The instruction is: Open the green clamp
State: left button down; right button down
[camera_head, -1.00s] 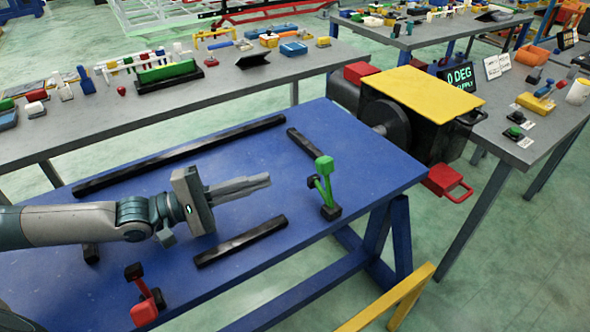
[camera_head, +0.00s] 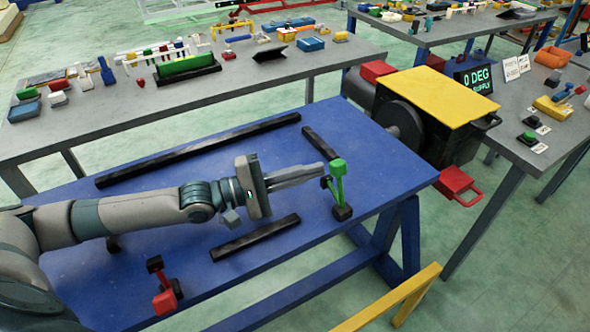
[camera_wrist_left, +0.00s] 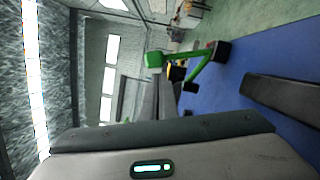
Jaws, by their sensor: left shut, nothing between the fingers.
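The green clamp (camera_head: 337,186) stands on the blue table (camera_head: 275,150) near its right end, its green handle upright on a black base. In the left wrist view the clamp (camera_wrist_left: 205,63) shows just beyond the fingers, to their right. My left gripper (camera_head: 318,171) is shut and empty. Its fingertips point right and lie right beside the upper part of the clamp; I cannot tell whether they touch it. The gripper also shows in the left wrist view (camera_wrist_left: 155,90). My right gripper is not in view.
A red clamp (camera_head: 165,298) stands at the table's front left. Black bars (camera_head: 255,237) lie on the table around my arm. A black machine with a yellow top (camera_head: 443,97) stands past the right end. A grey bench (camera_head: 230,90) with tools runs behind.

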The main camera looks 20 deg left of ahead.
pick_arm(q)
jog(key=shift+w+d, duration=0.45)
jog(key=shift+d, duration=0.1)
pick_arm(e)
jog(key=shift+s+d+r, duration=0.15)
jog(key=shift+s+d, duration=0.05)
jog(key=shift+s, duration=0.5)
pick_arm(q)
jog(key=shift+r+p, duration=0.15)
jog(key=shift+p, duration=0.15)
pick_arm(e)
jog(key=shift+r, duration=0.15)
